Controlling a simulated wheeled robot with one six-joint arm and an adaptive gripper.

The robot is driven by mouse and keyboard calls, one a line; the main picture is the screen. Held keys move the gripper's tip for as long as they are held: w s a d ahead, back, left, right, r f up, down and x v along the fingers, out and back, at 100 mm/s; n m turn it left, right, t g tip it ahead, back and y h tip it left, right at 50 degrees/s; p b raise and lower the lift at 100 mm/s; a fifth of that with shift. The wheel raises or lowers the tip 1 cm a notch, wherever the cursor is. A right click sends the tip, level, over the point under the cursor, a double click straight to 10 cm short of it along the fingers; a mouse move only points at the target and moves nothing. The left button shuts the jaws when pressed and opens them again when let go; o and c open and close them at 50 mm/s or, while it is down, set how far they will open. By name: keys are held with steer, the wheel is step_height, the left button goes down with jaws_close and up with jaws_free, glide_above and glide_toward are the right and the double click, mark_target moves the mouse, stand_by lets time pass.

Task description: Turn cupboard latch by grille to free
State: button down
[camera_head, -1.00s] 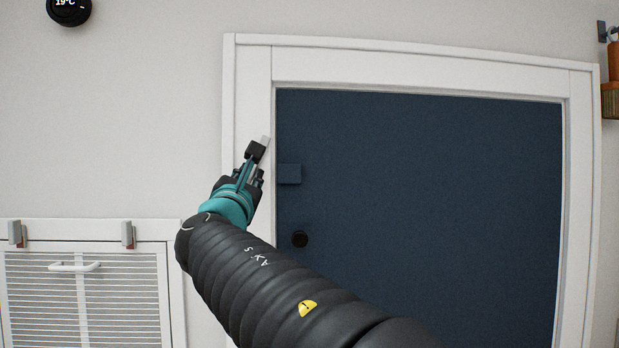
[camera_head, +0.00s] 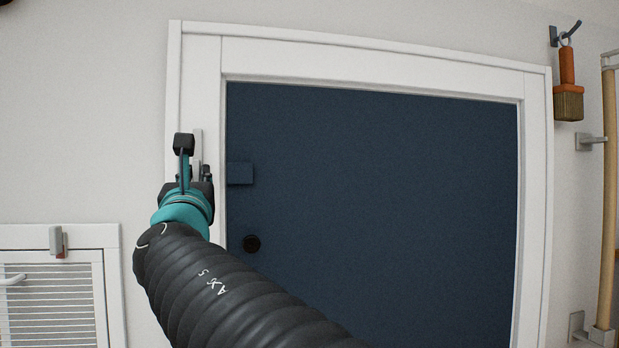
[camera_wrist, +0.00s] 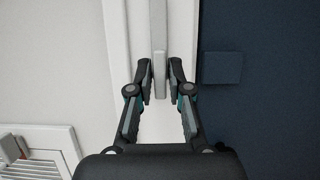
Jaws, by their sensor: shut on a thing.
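The cupboard latch (camera_head: 198,146) is a narrow light grey bar on the white frame, left of the dark blue cupboard door (camera_head: 380,210). It stands about upright along the frame, beside the blue block (camera_head: 240,173) on the door's left edge and not across it. In the wrist view the latch (camera_wrist: 159,40) runs down between the two fingers of my gripper (camera_wrist: 160,72), which is shut on its lower end. In the head view my gripper (camera_head: 189,160) hides much of the latch. The grille (camera_head: 50,310) is white and slatted, at lower left.
A round black knob (camera_head: 252,244) is on the door below the block. A small grey clip (camera_head: 57,242) sits on the grille's top frame. A brush (camera_head: 568,90) hangs from a hook at upper right, near a wooden pole (camera_head: 607,190). The wall left of the frame is bare.

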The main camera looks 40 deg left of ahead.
steer(key=shift+s+a+f, duration=0.1)
steer(key=c, duration=1.2)
jaws_free()
steer(key=shift+s, duration=0.1)
steer(key=v, duration=1.2)
